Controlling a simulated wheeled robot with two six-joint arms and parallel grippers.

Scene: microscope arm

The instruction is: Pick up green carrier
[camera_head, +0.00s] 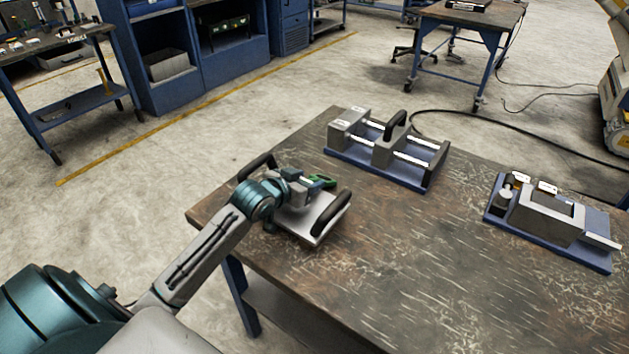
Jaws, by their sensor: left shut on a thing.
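The green carrier (323,181) is a small green piece at the tray on the near left of the table. My left gripper (309,184) is shut on it, seen from behind, with the fingertips partly hidden. The grey tray (318,228) has two black handles and lies under the gripper. I cannot tell whether the carrier touches the tray or is held above it. My right gripper is not in view.
On the brown table (400,262), a blue-based fixture with rails and a black handle (396,124) stands at the back. A grey device on a blue base (549,217) stands at the right. The middle and front of the table are clear.

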